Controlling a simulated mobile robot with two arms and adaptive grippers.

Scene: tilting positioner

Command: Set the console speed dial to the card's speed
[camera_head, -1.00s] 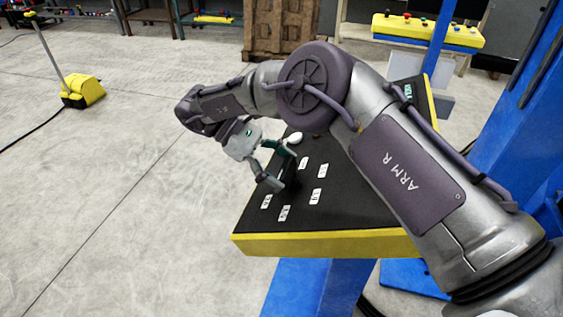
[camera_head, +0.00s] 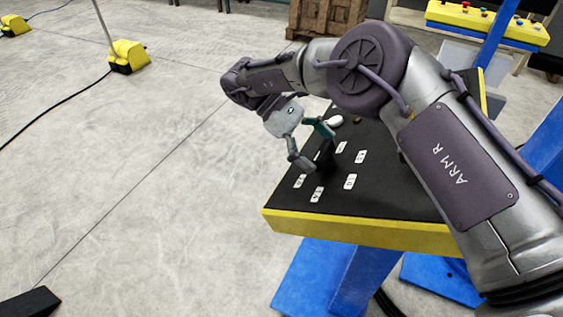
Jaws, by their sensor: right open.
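The console (camera_head: 375,233) has a black top with a yellow front edge. Several small white labels with dark marks, such as one label (camera_head: 350,182), lie around a dark upright knob (camera_head: 326,157), which looks like the speed dial. My right gripper (camera_head: 316,151) is open, with one finger on each side of the knob. I cannot tell whether the fingers touch it. The knob's pointing direction and the label numbers are too small to read surely. I cannot make out the card. My left gripper is not in view.
A white rounded thing (camera_head: 336,120) and a small brown knob (camera_head: 357,119) sit farther back on the console. My right arm covers its right part. A yellow button panel (camera_head: 485,22) stands behind, and a yellow floor unit (camera_head: 128,57) at left. The floor at left is mostly clear.

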